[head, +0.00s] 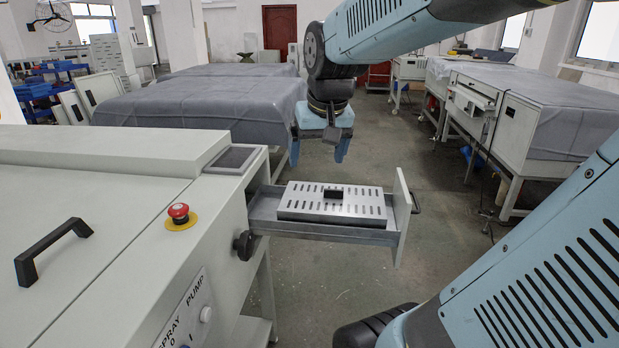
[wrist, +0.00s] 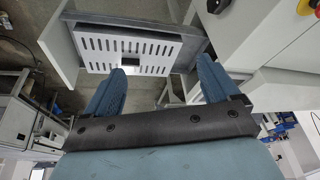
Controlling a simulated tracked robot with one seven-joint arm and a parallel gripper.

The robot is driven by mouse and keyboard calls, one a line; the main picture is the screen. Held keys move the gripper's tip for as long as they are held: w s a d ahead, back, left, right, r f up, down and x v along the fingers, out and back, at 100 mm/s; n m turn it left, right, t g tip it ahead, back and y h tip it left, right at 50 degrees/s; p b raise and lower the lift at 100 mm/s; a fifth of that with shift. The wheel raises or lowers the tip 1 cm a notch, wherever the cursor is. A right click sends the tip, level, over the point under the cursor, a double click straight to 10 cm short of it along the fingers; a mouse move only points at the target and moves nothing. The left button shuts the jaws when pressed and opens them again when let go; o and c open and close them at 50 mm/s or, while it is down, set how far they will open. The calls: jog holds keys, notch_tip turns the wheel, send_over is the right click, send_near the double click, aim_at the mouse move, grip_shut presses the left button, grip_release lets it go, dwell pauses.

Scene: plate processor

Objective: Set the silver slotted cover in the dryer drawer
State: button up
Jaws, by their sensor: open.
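The silver slotted cover (head: 333,203) lies in the pulled-out dryer drawer (head: 265,209), its rows of slots and small black handle (head: 333,194) facing up. In the wrist view the cover (wrist: 100,46) sits within the walls of the drawer (wrist: 185,27), with the black handle near its middle. My gripper (head: 320,150) hangs above and behind the drawer in the head view, apart from the cover. Its blue fingers (wrist: 160,82) are spread and nothing is between them.
The white machine (head: 110,165) at the left carries a red emergency button (head: 178,211) and a black handle (head: 50,250). The drawer's front panel (head: 401,215) stands upright at its right end. Covered tables stand behind; open floor lies between.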

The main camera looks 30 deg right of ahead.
jog(key=s+a+n+t, duration=0.1)
jog(key=s+a, duration=0.3)
jog(key=s, duration=0.4)
jog(key=shift+s+a+f+n, duration=0.2)
jog(key=shift+s+f+n, duration=0.2)
jog(key=shift+n, duration=0.3)
